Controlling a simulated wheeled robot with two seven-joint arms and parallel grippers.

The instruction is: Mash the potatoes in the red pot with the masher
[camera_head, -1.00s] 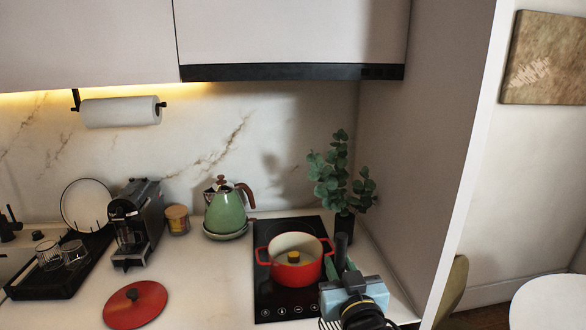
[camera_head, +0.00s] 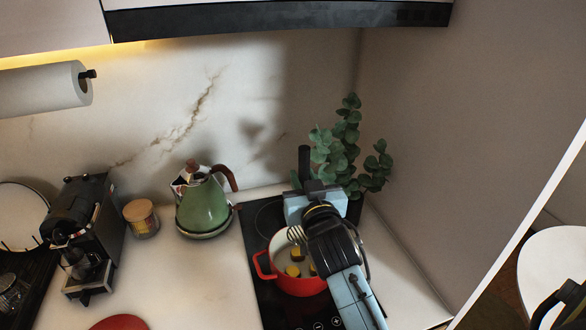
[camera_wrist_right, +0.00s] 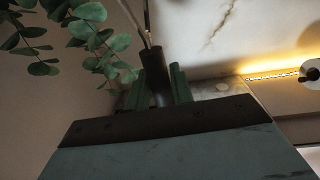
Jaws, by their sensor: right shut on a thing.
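The red pot (camera_head: 266,267) stands on the black cooktop, with its lid off. Several yellow potato pieces (camera_head: 292,271) lie inside it. My right gripper (camera_head: 307,188) is above the back of the pot and shut on the masher. The masher's black handle (camera_head: 304,162) sticks up past the gripper, and its coiled wire head (camera_head: 296,235) hangs over the pot's inside. My right arm hides the pot's right side, and I cannot tell whether the wire touches the potatoes. In the wrist view the dark handle (camera_wrist_right: 154,72) sits between the green fingers.
A green kettle (camera_head: 204,207) stands left of the cooktop (camera_head: 262,218). A leafy plant (camera_head: 345,150) is close behind my right gripper. A jar (camera_head: 141,218) and coffee machine (camera_head: 84,235) are farther left. The red lid (camera_head: 119,323) lies at the front left. A wall bounds the right.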

